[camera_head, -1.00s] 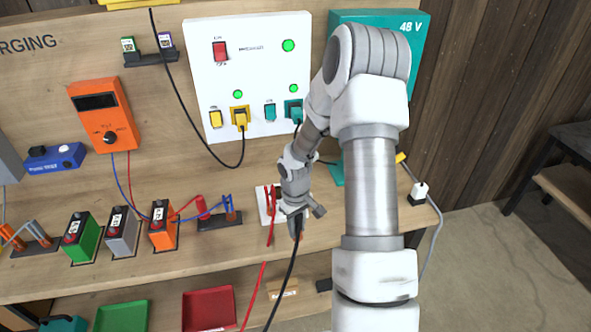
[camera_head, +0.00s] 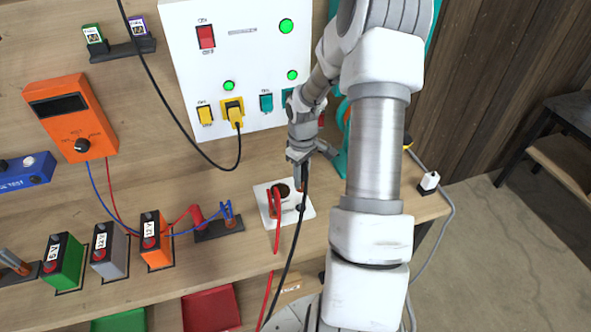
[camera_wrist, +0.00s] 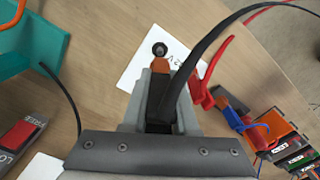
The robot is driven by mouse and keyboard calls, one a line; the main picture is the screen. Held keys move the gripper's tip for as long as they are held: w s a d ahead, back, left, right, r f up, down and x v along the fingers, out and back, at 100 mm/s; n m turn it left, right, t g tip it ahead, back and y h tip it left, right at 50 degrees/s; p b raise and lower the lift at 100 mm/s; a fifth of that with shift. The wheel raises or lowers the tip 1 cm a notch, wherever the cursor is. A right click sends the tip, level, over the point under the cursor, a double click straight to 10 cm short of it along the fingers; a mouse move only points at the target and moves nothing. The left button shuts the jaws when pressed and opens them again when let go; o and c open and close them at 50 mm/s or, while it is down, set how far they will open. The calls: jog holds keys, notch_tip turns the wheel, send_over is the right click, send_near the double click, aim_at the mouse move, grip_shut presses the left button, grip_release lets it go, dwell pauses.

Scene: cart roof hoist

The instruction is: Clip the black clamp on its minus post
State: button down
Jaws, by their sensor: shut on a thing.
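The black clamp (camera_wrist: 163,92) is between the fingers of my gripper (camera_wrist: 160,108), which is shut on it. Its copper jaw tip (camera_wrist: 160,66) points toward a round dark post (camera_wrist: 160,48) on a white plate (camera_wrist: 132,72). The tip looks very close to the post; I cannot tell if they touch. In the head view my gripper (camera_head: 301,166) is above the right part of the white plate (camera_head: 264,190), with the clamp's cable hanging forward. The red clamp (camera_wrist: 202,92) is on the plate beside it, also seen in the head view (camera_head: 275,206).
A white charging panel (camera_head: 232,75) stands behind. Orange (camera_head: 155,240), grey (camera_head: 110,250) and green (camera_head: 63,262) batteries stand at the left. A teal object (camera_wrist: 28,45) is near the gripper. The bench's right edge is close to my arm.

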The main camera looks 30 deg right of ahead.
dwell(0.5)
jog(key=b, duration=0.5)
send_over(301, 204)
jog(key=shift+f, duration=2.9)
jog(key=shift+f+b, duration=1.1)
jog(key=shift+f, duration=0.55)
jog(key=c, duration=0.6)
grip_release()
jog(key=shift+r, duration=0.15)
notch_tip(301, 204, up, 17)
jog(key=shift+r, duration=0.1)
jog(key=shift+a, duration=0.1)
